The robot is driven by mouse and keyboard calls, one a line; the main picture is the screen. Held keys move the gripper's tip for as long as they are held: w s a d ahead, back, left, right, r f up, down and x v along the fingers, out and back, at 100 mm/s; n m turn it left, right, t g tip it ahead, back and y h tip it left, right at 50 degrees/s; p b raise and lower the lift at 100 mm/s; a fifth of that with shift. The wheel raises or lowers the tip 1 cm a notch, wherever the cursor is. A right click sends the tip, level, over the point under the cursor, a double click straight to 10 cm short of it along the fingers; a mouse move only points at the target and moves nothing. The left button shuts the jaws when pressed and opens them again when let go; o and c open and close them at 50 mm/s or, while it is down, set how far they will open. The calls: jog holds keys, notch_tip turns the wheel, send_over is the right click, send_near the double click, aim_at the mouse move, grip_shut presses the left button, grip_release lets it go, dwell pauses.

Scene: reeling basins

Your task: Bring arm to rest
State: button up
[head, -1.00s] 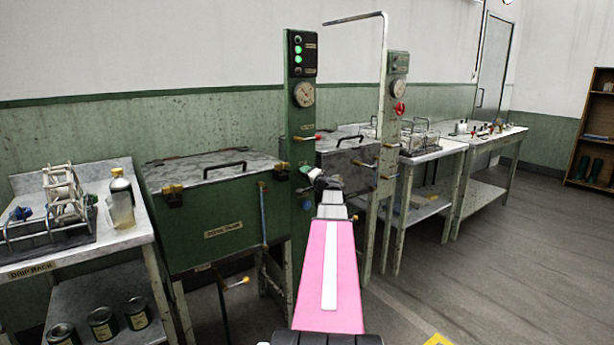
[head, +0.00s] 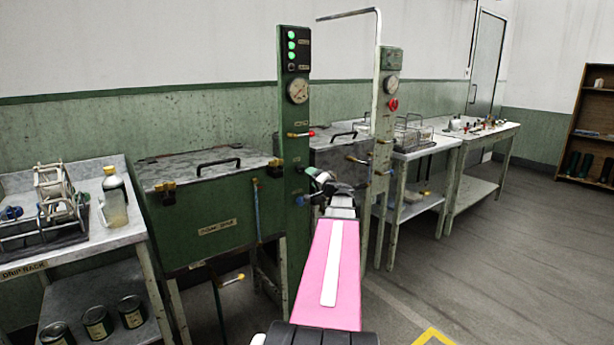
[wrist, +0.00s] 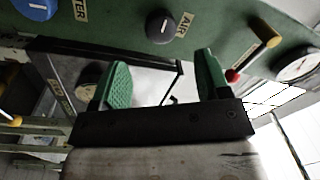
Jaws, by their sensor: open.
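My gripper (head: 318,181) is at the end of my pink arm, stretched forward close to the green control post (head: 294,140). In the wrist view my gripper (wrist: 164,82) has its two green fingers wide apart, with nothing between them. Beyond the fingers is a green panel with a black knob marked AIR (wrist: 168,27), a blue knob (wrist: 38,6) and a lever with a red and yellow handle (wrist: 254,57). The fingers look apart from the knobs. The post carries a gauge (head: 298,91) and lit green lamps (head: 291,45).
A green lidded basin (head: 215,215) stands left of the post, and a second post (head: 388,120) with a tall bent pipe stands to its right. A drip rack table (head: 75,250) with a bottle (head: 115,200) is at the left. Open floor (head: 470,260) lies at the right.

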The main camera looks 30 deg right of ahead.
jog(key=shift+s+f, duration=0.1)
jog(key=shift+s, duration=0.8)
jog(key=a+f+n+g+y, duration=0.25)
jog(key=a+f, duration=0.35)
jog(key=a, duration=0.4)
jog(key=a+f+n+g+y, duration=0.15)
jog(key=a+f+g, duration=0.35)
jog(key=a, duration=0.5)
jog(key=a+f+n+g+y, duration=0.1)
jog(key=a+f+n+g, duration=0.2)
jog(key=a+f, duration=0.55)
jog(key=s+a+f+n+g+h, duration=0.2)
jog(key=s+a+f+g+h, duration=0.1)
jog(key=s+a, duration=0.4)
jog(key=s+a+f+n+g+h, duration=0.2)
jog(key=s+a+f+g+h, duration=0.1)
jog(key=s+a+f+g, duration=0.2)
jog(key=s+a+f, duration=0.2)
jog(key=a, duration=0.2)
jog(key=shift+s+a+f+n, duration=0.2)
jog(key=shift+a+f+n, duration=0.1)
jog(key=shift+f, duration=0.05)
